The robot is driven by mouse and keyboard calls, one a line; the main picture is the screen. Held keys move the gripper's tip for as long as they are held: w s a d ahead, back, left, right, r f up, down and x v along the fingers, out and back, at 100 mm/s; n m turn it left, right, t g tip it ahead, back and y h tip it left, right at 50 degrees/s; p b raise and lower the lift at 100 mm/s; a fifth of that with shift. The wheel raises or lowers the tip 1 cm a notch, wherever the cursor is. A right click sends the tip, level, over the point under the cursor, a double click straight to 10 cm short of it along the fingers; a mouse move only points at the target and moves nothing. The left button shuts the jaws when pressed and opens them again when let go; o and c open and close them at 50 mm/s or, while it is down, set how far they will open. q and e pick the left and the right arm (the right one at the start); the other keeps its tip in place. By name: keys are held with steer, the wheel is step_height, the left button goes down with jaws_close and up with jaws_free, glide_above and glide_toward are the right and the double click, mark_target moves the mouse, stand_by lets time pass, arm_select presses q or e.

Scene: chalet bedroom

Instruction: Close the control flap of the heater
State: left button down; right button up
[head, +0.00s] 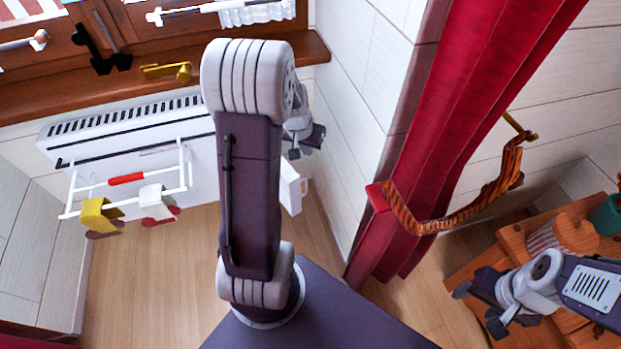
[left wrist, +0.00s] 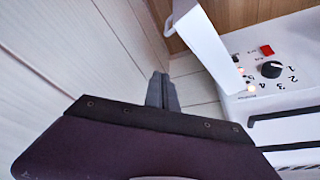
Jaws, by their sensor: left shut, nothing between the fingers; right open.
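The white heater (head: 130,135) stands below the window sill, partly hidden behind my left arm. Its white control flap (head: 291,187) sticks out at its right end and stands open. In the left wrist view the flap (left wrist: 203,50) hangs out from the control panel (left wrist: 290,92), which shows a black knob (left wrist: 271,69), a red button and small lights. My left gripper (head: 295,151) is shut and empty; in the left wrist view its fingertips (left wrist: 161,88) are to the left of the flap, apart from it in the picture. My right gripper (head: 478,306) is open and empty at the lower right.
A white drying rack (head: 72,200) with socks hangs on the heater's front. The wooden sill (head: 312,50) lies above. A white plank wall (head: 345,110) is close on the right of my left gripper. A red curtain (head: 450,90) and wooden furniture (head: 480,262) are further right.

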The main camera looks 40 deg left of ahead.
mark_target(289, 173)
arm_select(q)
step_height(289, 173, down, 10)
steer(key=b, duration=0.8)
steer(key=shift+s, duration=0.25)
